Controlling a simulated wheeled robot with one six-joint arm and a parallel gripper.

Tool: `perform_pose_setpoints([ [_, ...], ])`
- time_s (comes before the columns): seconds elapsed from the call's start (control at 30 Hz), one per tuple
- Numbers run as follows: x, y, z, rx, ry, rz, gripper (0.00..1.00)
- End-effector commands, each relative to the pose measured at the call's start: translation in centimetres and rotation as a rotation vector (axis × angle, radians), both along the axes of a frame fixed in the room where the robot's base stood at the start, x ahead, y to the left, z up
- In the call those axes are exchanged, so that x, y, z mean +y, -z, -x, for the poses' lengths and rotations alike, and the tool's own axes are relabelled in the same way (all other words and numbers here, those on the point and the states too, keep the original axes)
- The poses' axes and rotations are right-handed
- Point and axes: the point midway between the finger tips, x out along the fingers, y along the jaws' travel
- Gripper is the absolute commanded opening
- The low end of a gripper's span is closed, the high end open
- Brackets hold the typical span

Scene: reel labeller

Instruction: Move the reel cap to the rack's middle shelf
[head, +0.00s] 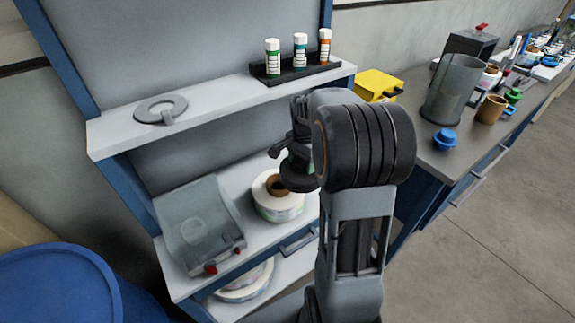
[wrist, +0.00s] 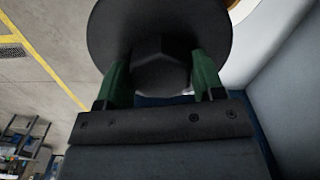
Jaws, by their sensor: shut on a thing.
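The reel cap is a dark disc with a hexagonal knob (wrist: 160,62), seen large in the wrist view. My gripper (wrist: 162,78) is shut on the knob, with a green finger on either side. In the head view my gripper (head: 300,156) points down at the rack, and the cap (head: 298,180) shows below it, partly hidden by my arm. The rack's middle shelf (head: 253,240) is pale grey. The cap appears at the right of this shelf, beside a white label roll (head: 268,205) with a brown core; its height above the shelf is unclear.
A clear box with red knobs (head: 197,225) stands left on the middle shelf. More rolls (head: 245,283) lie below. A workbench (head: 440,150) stands right.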

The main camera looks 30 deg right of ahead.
Motion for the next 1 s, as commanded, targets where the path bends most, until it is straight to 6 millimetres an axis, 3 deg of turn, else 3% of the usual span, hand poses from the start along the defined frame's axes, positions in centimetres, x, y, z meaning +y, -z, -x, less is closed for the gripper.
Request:
perform_pose_setpoints([
  [0.2,-1.6,-1.5,2.9,-0.003,0.002,0.001,0.34],
  [0.4,-2.3,-2.4,4.1,-0.003,0.001,0.001,0.34],
  [1.0,-2.5,-6.2,4.4,-0.002,-0.001,0.000,0.34],
])
